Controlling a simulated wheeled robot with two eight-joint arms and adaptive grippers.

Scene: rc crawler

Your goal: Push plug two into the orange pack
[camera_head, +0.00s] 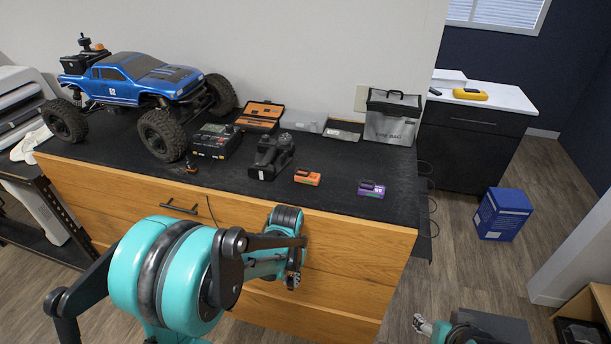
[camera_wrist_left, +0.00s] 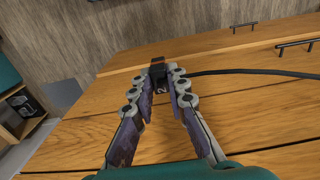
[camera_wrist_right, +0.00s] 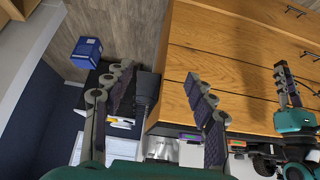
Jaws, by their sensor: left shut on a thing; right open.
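The orange pack (camera_head: 308,177) lies on the black bench top near its front edge, left of a purple pack (camera_head: 371,189). It also shows small in the right wrist view (camera_wrist_right: 237,143). My left gripper (camera_head: 293,279) hangs in front of the wooden drawers, below and in front of the orange pack. In the left wrist view my left gripper (camera_wrist_left: 161,84) is shut on a small black plug (camera_wrist_left: 158,68) marked 2. The plug's black cable (camera_wrist_left: 250,73) runs off right. My right gripper (camera_wrist_right: 153,76) is open and empty, low at the bench's right.
A blue truck (camera_head: 140,80) stands at the bench's left, with a charger (camera_head: 216,141) and a black transmitter (camera_head: 270,155) to its right. A grey bag (camera_head: 392,117) stands at the back right. A blue box (camera_head: 502,214) is on the floor. The bench between the packs is clear.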

